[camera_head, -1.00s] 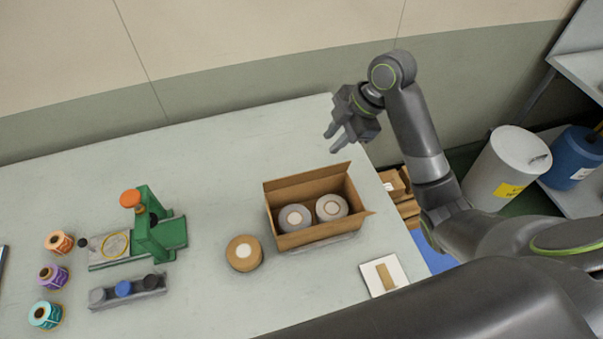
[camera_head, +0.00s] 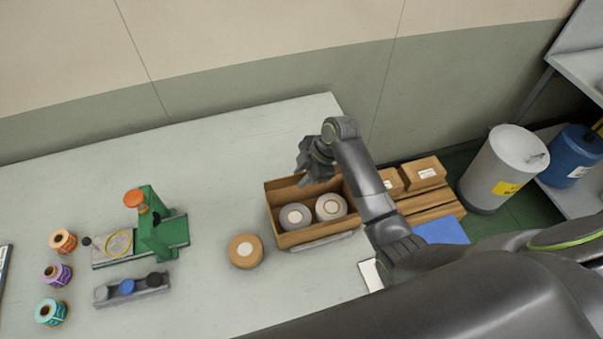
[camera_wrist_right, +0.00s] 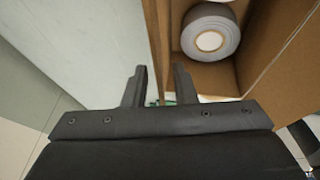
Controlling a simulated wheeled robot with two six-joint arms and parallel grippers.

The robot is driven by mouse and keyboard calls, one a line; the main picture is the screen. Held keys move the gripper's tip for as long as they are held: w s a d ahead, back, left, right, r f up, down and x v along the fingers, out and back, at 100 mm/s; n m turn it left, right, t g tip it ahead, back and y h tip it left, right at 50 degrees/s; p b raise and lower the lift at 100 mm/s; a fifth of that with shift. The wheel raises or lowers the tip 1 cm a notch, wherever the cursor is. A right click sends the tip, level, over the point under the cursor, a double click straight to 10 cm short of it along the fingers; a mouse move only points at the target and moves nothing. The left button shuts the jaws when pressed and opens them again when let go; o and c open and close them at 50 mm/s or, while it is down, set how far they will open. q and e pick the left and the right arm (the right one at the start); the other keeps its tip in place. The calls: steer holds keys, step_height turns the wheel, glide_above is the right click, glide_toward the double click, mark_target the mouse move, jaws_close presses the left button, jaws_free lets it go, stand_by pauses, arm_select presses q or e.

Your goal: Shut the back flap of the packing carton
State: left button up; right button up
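The brown packing carton (camera_head: 312,232) stands on the table with two grey rolls (camera_head: 330,207) inside. Its back flap (camera_head: 283,190) stands up from the rear edge, and its right part is hidden by my right gripper (camera_head: 306,178). That gripper is at the carton's back. In the right wrist view, the two fingers of my right gripper (camera_wrist_right: 160,88) are apart, with the thin upright flap (camera_wrist_right: 157,35) running between them. A gap shows beside the flap, and I cannot tell whether either finger touches it. One roll (camera_wrist_right: 210,38) shows inside the carton. My left gripper is not in view.
A tan roll (camera_head: 245,251) lies left of the carton, and a green device (camera_head: 163,230) stands further left. A white pad (camera_head: 371,275) is partly hidden by my right arm. Cardboard boxes (camera_head: 425,172) are stacked beyond the table's right edge. The table behind the carton is clear.

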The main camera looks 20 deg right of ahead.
steer(key=shift+a+f, duration=0.15)
steer(key=shift+f, duration=0.2)
steer(key=shift+c, duration=0.3)
jaws_close()
steer(key=shift+s+f+n+t+b, duration=0.15)
steer(key=shift+s+t+b, duration=0.1)
steer(key=shift+t, duration=0.35)
steer(key=shift+s+f+n+t+b, duration=0.15)
steer(key=shift+s+t, duration=0.1)
steer(key=shift+t, duration=0.35)
steer(key=shift+s+f+t+b, duration=0.25)
steer(key=shift+s+t+b, duration=0.1)
steer(key=shift+t+b, duration=0.65)
steer(key=shift+s+n+t+b, duration=0.25)
steer(key=shift+n+t+b, duration=0.25)
steer(key=shift+t+b, duration=0.7)
steer(key=shift+o, duration=0.3)
jaws_free()
